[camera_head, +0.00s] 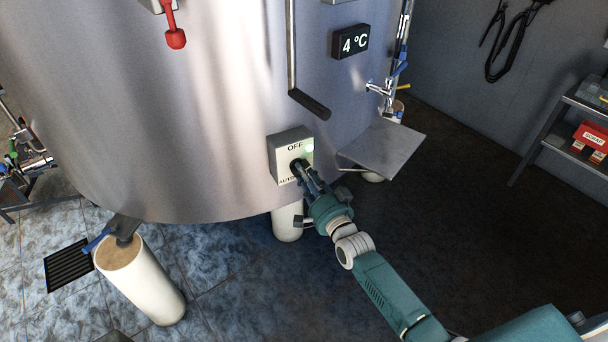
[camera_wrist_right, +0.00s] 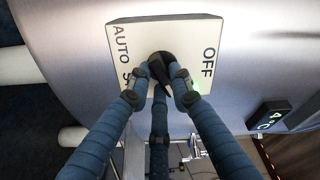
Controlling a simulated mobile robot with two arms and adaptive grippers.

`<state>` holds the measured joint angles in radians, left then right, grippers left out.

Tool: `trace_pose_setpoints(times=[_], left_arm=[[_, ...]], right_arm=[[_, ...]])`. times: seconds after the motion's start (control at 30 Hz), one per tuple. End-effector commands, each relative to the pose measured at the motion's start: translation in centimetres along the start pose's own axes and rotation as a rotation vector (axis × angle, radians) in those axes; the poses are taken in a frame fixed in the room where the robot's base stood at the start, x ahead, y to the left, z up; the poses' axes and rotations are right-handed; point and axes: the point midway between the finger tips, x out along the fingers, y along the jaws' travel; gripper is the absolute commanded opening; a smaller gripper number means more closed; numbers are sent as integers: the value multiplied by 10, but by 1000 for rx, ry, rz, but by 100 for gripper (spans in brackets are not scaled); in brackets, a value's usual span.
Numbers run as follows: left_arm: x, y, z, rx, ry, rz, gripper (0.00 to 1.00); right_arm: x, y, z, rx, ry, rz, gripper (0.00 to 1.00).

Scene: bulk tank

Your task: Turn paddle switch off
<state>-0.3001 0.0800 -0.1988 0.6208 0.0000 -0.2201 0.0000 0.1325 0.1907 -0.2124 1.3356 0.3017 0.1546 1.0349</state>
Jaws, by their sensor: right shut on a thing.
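The paddle switch is a black knob (camera_wrist_right: 160,68) on a pale square switch box (camera_head: 281,158) fixed low on the steel tank. The box is marked OFF at the top and AUTO at the bottom, and a green light (camera_head: 309,148) glows at its right side. My right gripper (camera_head: 303,172) is at the box. In the wrist view its fingers (camera_wrist_right: 160,85) close around the black knob. The fingers hide part of the knob and its lower label, so its exact pointing is hard to tell. My left gripper is not in view.
The tank (camera_head: 200,110) fills the upper left and stands on white legs (camera_head: 142,280). A grey shelf plate (camera_head: 383,147) juts out right of the box. A 4 °C display (camera_head: 350,41) and a dark-ended bar (camera_head: 309,104) are above. Dark floor lies open at right.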

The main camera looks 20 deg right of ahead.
Motion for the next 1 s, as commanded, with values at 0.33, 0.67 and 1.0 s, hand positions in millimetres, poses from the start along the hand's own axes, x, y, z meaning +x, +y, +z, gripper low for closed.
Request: trace_pose_setpoints(times=[0.33, 0.67, 1.0], left_arm=[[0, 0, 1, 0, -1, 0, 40], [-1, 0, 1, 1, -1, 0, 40], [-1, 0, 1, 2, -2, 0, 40]], right_arm=[[0, 0, -1, -331, -1, -8, 0], [0, -1, -3, -644, -1, -17, 0], [0, -2, -3, -924, -2, -26, 0]])
